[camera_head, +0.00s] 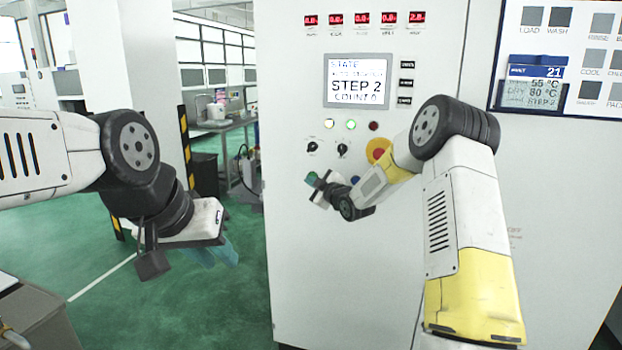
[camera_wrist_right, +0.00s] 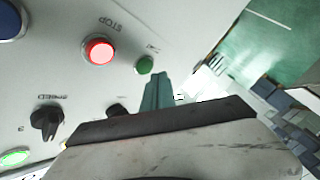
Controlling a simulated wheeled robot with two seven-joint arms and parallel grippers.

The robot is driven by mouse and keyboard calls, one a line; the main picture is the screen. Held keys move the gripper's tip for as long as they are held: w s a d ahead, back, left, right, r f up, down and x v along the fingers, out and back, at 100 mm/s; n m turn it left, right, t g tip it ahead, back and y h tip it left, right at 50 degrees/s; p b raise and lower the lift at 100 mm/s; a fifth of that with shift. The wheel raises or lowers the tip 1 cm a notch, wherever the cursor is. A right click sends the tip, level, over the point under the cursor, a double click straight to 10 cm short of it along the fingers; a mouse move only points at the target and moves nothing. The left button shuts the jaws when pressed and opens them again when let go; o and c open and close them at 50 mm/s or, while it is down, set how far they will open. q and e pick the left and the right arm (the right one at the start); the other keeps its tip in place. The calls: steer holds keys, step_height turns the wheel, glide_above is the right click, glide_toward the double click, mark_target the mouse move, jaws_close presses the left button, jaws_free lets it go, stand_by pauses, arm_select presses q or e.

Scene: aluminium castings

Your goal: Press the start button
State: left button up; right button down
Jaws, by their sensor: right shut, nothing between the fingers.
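The green button (camera_head: 312,177), which I take to be the start button, is low on the white cabinet's front, at my right gripper. In the right wrist view the green button (camera_wrist_right: 144,65) sits beside the red button marked STOP (camera_wrist_right: 99,50); its own label is too small to read. My right gripper (camera_wrist_right: 157,76) is shut and empty, with its teal fingertips just beside the green button in the picture. I cannot tell whether they touch it. My left gripper (camera_head: 216,248) hangs at the left, away from the cabinet; its finger opening is unclear.
The cabinet's screen (camera_head: 357,81) reads STEP 2, COUNT 0. A red and yellow emergency stop (camera_head: 378,150) sits close to my right arm, partly covered. Black knobs (camera_head: 312,147) and a blue button (camera_wrist_right: 10,22) are nearby. Green floor (camera_head: 170,305) is open at the left.

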steer(key=shift+w, duration=0.1)
stand_by(0.3)
steer(key=shift+w+d, duration=0.15)
steer(key=shift+w, duration=0.15)
